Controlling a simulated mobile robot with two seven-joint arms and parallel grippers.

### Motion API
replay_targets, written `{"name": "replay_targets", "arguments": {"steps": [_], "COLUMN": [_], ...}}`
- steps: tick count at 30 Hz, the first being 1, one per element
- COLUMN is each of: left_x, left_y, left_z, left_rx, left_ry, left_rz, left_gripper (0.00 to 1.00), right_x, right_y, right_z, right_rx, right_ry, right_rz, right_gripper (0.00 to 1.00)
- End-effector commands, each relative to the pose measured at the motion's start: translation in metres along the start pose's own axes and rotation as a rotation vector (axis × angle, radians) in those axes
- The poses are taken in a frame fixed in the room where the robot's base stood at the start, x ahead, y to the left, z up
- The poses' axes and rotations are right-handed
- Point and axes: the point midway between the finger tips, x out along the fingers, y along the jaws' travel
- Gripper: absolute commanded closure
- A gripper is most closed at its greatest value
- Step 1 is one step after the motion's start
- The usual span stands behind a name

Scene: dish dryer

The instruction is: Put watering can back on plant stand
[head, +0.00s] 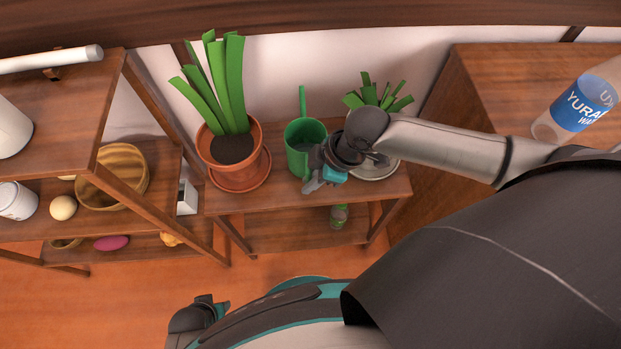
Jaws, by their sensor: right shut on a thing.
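The green watering can (303,136) is upright at the middle of the wooden plant stand (283,202), with its thin spout pointing to the back. I cannot tell whether its base touches the stand top. My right gripper (318,177) is at the can's right front side and is shut on it; the fingers and wrist hide part of that side. What looks like my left gripper (218,311) is low at the bottom, away from the stand, and its fingers are too unclear to judge.
A potted plant (238,148) in a terracotta pot stands left of the can. A smaller plant (382,97) is behind my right wrist. A shelf (140,175) with bowls stands left. A wooden cabinet (490,75) with a water bottle (580,102) is at right. A small green bottle (339,214) is on the lower shelf.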

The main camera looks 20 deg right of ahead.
Motion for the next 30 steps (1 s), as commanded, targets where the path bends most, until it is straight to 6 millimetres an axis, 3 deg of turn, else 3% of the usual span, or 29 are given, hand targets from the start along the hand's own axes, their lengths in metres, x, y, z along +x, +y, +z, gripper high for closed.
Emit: {"name": "replay_targets", "arguments": {"steps": [8, 9, 17, 28, 30], "left_x": [0.0, 0.0, 0.0, -0.002, 0.002], "left_y": [0.0, 0.0, 0.0, 0.0, -0.001], "left_z": [0.0, -0.001, -0.001, -0.002, 0.006], "left_rx": [0.0, 0.0, 0.0, 0.0, 0.001], "left_ry": [0.0, 0.001, 0.001, 0.005, -0.002], "left_rz": [0.0, 0.0, 0.0, 0.0, -0.001], "left_gripper": [0.5, 0.5, 0.5, 0.5, 0.5], "right_x": [0.002, 0.003, 0.002, -0.004, -0.008], "right_y": [0.001, 0.0, 0.0, 0.0, 0.001], "right_z": [0.0, 0.001, 0.001, 0.0, 0.0], "right_rx": [0.0, 0.001, 0.0, 0.0, 0.0], "right_ry": [0.002, 0.0, 0.0, 0.0, -0.001], "right_rz": [0.001, 0.0, 0.0, 0.001, 0.002], "right_gripper": [1.0, 0.82, 0.54, 0.54, 0.54]}}
